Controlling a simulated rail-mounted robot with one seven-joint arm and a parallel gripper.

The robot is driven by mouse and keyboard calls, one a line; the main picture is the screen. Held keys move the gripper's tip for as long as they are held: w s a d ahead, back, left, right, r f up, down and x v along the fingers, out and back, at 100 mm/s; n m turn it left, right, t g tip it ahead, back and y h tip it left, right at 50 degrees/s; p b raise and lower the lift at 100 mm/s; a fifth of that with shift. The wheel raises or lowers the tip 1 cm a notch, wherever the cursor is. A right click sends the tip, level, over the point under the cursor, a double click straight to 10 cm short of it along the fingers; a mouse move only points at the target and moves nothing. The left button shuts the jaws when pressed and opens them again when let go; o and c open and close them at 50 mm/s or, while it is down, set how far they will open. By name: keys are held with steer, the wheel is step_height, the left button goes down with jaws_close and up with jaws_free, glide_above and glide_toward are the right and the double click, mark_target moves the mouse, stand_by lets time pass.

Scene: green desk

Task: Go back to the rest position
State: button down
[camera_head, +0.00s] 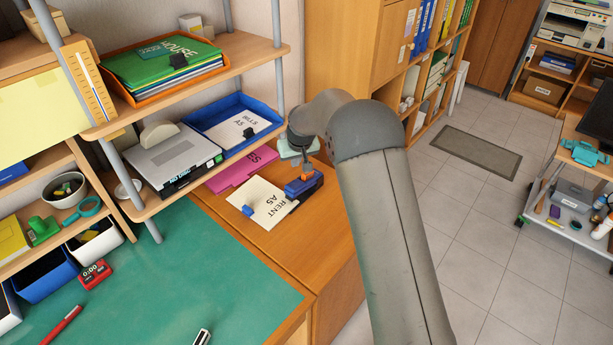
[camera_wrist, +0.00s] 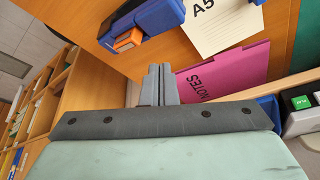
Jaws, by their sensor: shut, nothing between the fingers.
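My gripper (camera_wrist: 158,72) is shut, its two grey fingers together with nothing between them in the wrist view. In the head view my arm reaches from the lower right, and its end hangs over the wooden cabinet top (camera_head: 325,218), beside the shelf. Below the gripper, a blue device with an orange part (camera_head: 304,187) sits at the edge of a white paper (camera_head: 262,204). The device also shows at the top of the wrist view (camera_wrist: 150,15). The fingers appear apart from it.
A pink folder (camera_head: 240,168) lies behind the paper. A blue tray (camera_head: 235,122) and a grey machine (camera_head: 174,158) stand on the shelf at the left. A green desk mat (camera_head: 190,270) lies at lower left. Open tiled floor (camera_head: 490,245) is at the right.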

stand_by(0.4)
steer(key=s+d+r+m+g, duration=0.1)
steer(key=s+d+r, duration=0.3)
steer(key=s, duration=0.3)
steer(key=s+d+r+h, duration=0.1)
steer(key=s+d+r, duration=0.3)
steer(key=s+d, duration=0.15)
steer(key=s+d+r+m+g, duration=0.1)
steer(key=s+d+r, duration=0.3)
steer(key=s, duration=0.3)
steer(key=s+d+m+g, duration=0.1)
steer(key=s+d, duration=0.2)
steer(key=s, duration=0.9)
steer(key=s+d+m, duration=0.1)
steer(key=s+d, duration=0.2)
steer(key=s, duration=1)
steer(key=shift+s+d+f+g+h, duration=0.2)
steer(key=shift+f+g+h, duration=0.1)
steer(key=shift+g, duration=0.1)
